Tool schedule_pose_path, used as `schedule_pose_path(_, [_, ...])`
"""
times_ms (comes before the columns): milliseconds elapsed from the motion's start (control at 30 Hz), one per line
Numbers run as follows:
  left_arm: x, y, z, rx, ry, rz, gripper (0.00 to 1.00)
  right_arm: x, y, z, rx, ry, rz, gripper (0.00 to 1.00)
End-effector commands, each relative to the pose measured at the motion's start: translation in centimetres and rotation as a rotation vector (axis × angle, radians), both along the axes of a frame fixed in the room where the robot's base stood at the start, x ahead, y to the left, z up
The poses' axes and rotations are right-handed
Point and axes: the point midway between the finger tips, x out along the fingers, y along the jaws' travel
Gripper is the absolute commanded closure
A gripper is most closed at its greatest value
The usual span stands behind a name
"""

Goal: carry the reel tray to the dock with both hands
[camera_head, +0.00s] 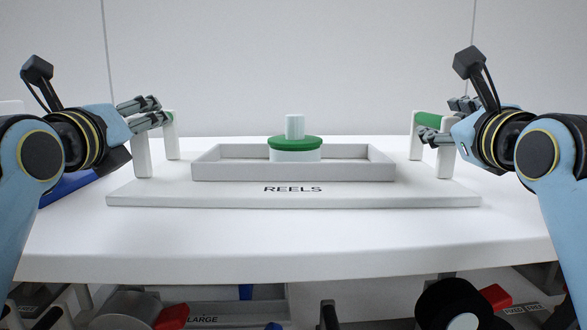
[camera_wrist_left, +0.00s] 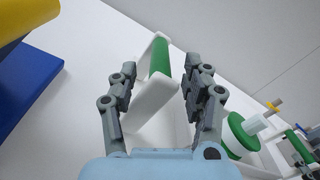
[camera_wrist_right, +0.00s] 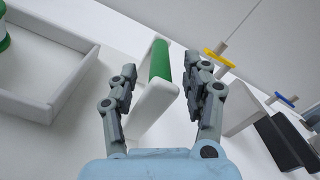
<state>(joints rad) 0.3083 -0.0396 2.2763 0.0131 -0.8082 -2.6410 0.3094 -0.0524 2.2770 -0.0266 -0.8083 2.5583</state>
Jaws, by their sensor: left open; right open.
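The white reel tray (camera_head: 145,198), marked REELS, lies flat on the white table. A low grey-white frame on it holds a reel with a green flange (camera_head: 295,143) and a pale hub. A white handle with a green grip stands at each end. My left gripper (camera_head: 155,112) is open at the left handle (camera_head: 142,155); in the left wrist view its fingers are either side of the green grip (camera_wrist_left: 159,58). My right gripper (camera_head: 425,128) is open at the right handle (camera_head: 416,140), its fingers either side of the green grip (camera_wrist_right: 160,62). I cannot make out the dock.
The white table top (camera_head: 290,235) is clear in front of the tray. A blue object (camera_wrist_left: 28,88) lies beyond the left handle. Below the table edge are bins, a LARGE label, red blocks and a black reel (camera_head: 452,305). Colored pegs (camera_wrist_right: 218,58) show at right.

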Motion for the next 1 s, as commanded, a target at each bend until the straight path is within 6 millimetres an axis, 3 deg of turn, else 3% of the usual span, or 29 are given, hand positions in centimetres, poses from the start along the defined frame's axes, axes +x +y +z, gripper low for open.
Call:
schedule_pose_path(100, [2.2,0.0,0.1,0.0,-0.001,0.001,0.51,2.2,0.0,0.1,-0.001,-0.001,0.001,0.51])
schedule_pose_path(300, [4.5,0.0,0.0,0.0,-0.001,0.001,0.51,4.5,-0.1,0.0,-0.001,-0.001,0.001,0.51])
schedule_pose_path(733, [5.3,-0.1,0.0,-0.001,0.0,0.0,0.51,5.3,-0.1,0.0,0.0,0.0,0.0,0.51])
schedule_pose_path(1000, [5.3,-0.1,0.0,-0.001,0.0,0.0,0.86,5.3,-0.1,0.0,0.0,0.001,0.001,0.86])
